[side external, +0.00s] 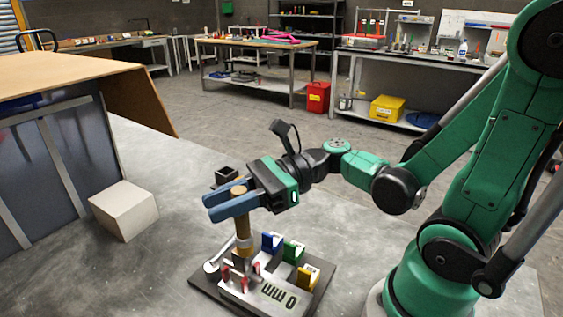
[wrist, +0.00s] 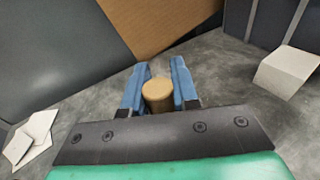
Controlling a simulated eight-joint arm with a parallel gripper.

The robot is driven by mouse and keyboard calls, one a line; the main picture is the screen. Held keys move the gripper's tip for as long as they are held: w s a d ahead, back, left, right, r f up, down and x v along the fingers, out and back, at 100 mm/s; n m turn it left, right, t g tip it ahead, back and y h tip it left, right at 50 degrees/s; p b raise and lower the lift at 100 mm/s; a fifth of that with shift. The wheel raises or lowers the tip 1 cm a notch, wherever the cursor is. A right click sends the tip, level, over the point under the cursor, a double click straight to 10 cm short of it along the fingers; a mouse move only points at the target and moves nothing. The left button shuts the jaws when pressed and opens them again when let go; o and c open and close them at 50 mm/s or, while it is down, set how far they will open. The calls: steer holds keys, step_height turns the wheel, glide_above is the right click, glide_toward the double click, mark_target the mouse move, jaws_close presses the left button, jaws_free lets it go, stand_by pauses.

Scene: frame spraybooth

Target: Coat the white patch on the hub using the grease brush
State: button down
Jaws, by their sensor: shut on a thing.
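My gripper (side external: 212,208) has two blue fingers and is shut on an upright tan wooden handle, which I take for the grease brush (side external: 243,232). In the wrist view, the round top of the handle (wrist: 158,91) sits between the fingers (wrist: 159,66). The handle's lower end is at a tool rack (side external: 262,292) on a dark base, among red pegs. I cannot tell whether it rests in the rack or is just clear of it, and the bristles are not clearly visible. I cannot make out the hub or its white patch in either view.
A pale block (side external: 124,210) stands at left by the booth with a brown panel (side external: 145,100). A small dark box (side external: 227,175) lies behind my gripper. White flat pieces (wrist: 30,140) lie at the wrist view's left.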

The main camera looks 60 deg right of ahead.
steer(key=shift+w+d, duration=0.2)
steer(key=shift+w, duration=0.15)
steer(key=shift+a, duration=0.75)
steer(key=shift+s, duration=0.1)
steer(key=shift+s+d+f, duration=0.1)
steer(key=shift+s+d, duration=0.2)
steer(key=shift+d, duration=0.25)
steer(key=shift+w+d, duration=0.1)
